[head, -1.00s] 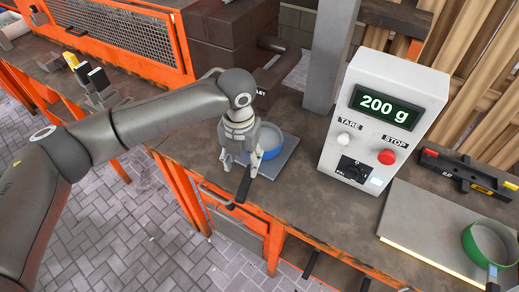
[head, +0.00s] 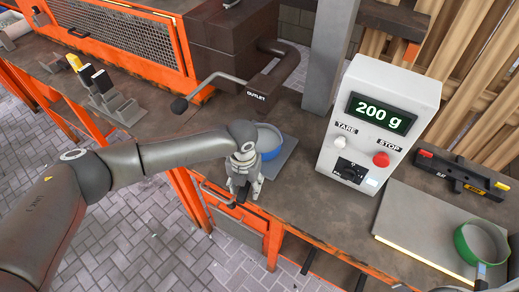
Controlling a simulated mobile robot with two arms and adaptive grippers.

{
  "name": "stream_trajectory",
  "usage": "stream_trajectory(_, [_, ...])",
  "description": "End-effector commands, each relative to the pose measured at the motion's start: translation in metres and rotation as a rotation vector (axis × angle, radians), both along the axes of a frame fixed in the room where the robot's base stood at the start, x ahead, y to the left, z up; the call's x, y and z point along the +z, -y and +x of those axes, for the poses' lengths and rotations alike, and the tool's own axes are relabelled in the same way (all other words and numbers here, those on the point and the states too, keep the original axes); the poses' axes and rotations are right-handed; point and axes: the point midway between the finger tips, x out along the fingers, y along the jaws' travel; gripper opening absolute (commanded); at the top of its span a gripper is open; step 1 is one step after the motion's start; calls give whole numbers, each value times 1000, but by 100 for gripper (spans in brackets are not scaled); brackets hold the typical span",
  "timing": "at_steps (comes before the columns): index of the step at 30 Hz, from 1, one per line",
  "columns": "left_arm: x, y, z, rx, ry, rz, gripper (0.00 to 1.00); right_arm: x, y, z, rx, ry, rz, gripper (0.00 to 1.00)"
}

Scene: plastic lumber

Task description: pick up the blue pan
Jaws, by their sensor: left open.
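The blue pan (head: 269,143) sits on a flat grey plate (head: 283,157) on the bench, left of the display unit. My left arm partly covers it. My left gripper (head: 243,191) is open, pointing down on the near side of the pan, by the bench's front edge. A dark piece shows between its fingers, where the pan's handle reaches out. Whether the fingers touch the handle cannot be told. My right gripper is not in view.
A white unit (head: 377,130) reading 200 g stands right of the pan. A green pan (head: 481,243) is on a grey plate (head: 425,230) at the right. A dark outlet pipe (head: 272,83) with a lever is behind the blue pan.

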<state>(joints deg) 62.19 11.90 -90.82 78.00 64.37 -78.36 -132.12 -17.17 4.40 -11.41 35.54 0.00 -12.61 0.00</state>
Motion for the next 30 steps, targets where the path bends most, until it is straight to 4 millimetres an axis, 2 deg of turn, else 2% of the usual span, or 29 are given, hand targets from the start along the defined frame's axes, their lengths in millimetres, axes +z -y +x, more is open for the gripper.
stream_trajectory(3, [0,0,0,0,0,0,46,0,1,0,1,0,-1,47])
stream_trajectory(14, [0,0,0,0,0,0,0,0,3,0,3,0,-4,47])
stream_trajectory(26, [3,1,1,0,3,-2,0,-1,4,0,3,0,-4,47])
stream_trajectory(30, [17,1,3,0,7,-4,0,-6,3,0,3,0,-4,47])
